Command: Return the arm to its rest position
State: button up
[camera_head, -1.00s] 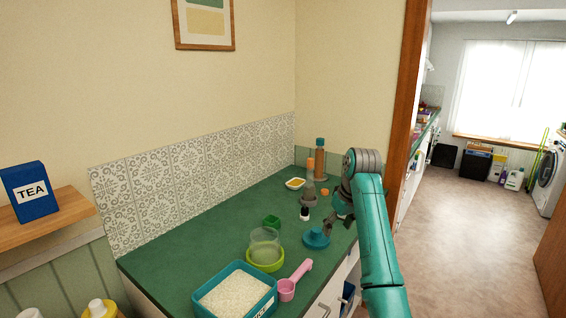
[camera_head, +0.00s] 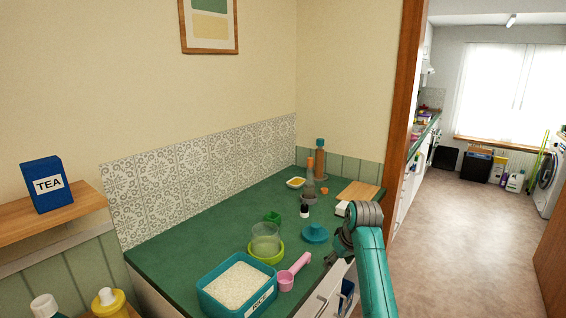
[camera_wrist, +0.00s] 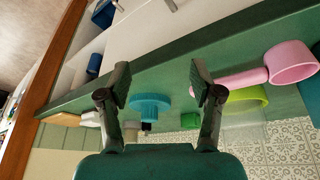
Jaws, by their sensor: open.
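My gripper shows in the wrist view (camera_wrist: 158,88), its two dark fingers spread apart with nothing held between them. In the head view my teal arm reaches up at the counter's front edge, with the gripper (camera_head: 334,256) partly hidden by the wrist. A teal lid-like piece with a knob (camera_head: 315,233) sits on the green counter (camera_head: 200,225), just beyond the gripper. It also shows between the fingers in the wrist view (camera_wrist: 150,106), apart from them.
A teal bin of rice (camera_head: 226,305), a pink scoop (camera_head: 292,272) and a clear container in a lime bowl (camera_head: 266,257) stand near the counter's front. Bottles (camera_head: 320,160) and a wooden board (camera_head: 360,192) are at the back. Open floor (camera_head: 460,230) lies right.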

jog(key=s+f+t, duration=0.1)
jog(key=s+f, duration=0.3)
jog(key=f, duration=0.3)
jog(key=s+f+m+t, duration=0.1)
jog(key=s+f, duration=0.3)
jog(key=f, duration=0.4)
jog(key=s+f+t, duration=0.1)
jog(key=s+f, duration=0.3)
jog(key=f, duration=0.3)
jog(key=s+d+f+m+t, duration=0.1)
jog(key=s+f, duration=0.3)
jog(key=s, duration=0.5)
jog(key=s+f+m+t, duration=0.1)
jog(key=s+f, duration=0.3)
jog(key=s, duration=0.5)
jog(key=s+r+t+h, duration=0.1)
jog(key=s+r, duration=0.2)
jog(key=s, duration=0.8)
jog(key=s+r+t, duration=0.2)
jog(key=s, duration=0.9)
jog(key=s+d+r+m+t, duration=0.1)
jog(key=s+r+t, duration=0.1)
jog(key=s+r, duration=1.2)
notch_tip(320, 180, up, 4)
jog(key=shift+s+f+t, duration=0.15)
jog(key=shift+t, duration=0.15)
